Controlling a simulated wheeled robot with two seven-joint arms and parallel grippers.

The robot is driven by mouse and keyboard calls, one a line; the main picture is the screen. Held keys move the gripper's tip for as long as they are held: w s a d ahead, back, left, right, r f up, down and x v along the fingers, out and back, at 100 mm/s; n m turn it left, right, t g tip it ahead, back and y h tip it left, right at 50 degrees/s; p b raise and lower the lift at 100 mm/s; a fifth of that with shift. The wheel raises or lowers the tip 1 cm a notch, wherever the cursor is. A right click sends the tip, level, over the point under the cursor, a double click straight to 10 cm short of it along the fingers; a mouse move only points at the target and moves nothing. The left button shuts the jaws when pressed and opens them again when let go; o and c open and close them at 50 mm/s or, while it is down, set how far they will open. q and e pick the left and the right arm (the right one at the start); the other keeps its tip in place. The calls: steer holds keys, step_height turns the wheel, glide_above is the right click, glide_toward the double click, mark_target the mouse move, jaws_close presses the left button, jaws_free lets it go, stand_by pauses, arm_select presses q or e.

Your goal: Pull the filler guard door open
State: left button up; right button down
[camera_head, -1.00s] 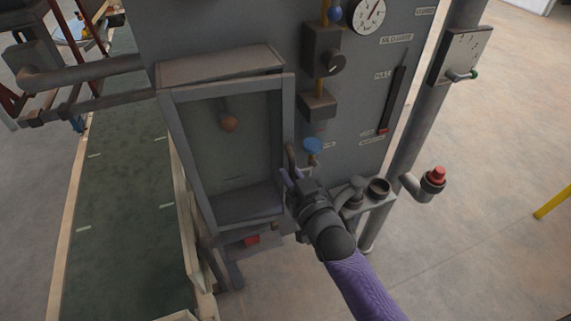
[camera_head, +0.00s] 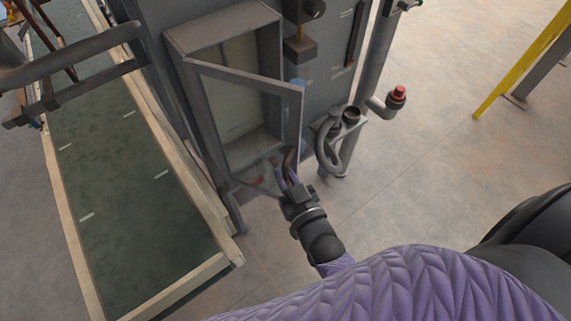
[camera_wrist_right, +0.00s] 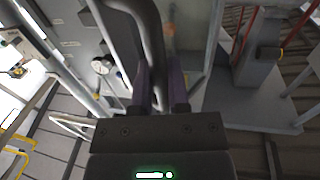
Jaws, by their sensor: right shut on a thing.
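The filler guard door (camera_head: 243,78) is a grey-framed panel, hinged on its left side and standing partly open from the filler housing (camera_head: 222,30). My right gripper (camera_head: 287,178) is shut on the door's dark curved handle (camera_head: 289,160), near the door's lower right edge. In the right wrist view, the purple fingers (camera_wrist_right: 161,88) sit on both sides of the dark handle bar (camera_wrist_right: 152,45). Behind the door, the inside of the housing shows in part. My left gripper is not in view.
A walled green conveyor bed (camera_head: 120,160) runs along the left. A yellow post (camera_head: 525,57) is farther right. The floor between is open.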

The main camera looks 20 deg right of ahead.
steer(key=shift+s+a+p, duration=0.15)
steer(key=shift+s+a, duration=0.25)
steer(key=shift+a, duration=0.45)
steer(key=shift+s+a+p, duration=0.15)
steer(key=shift+s+a, duration=0.25)
steer(key=shift+a, duration=0.45)
steer(key=c, duration=0.6)
jaws_free()
steer(key=shift+c, duration=0.2)
steer(key=shift+s, duration=0.1)
steer(key=s, duration=0.9)
steer(key=shift+s+d, duration=0.15)
steer(key=shift+s, duration=0.25)
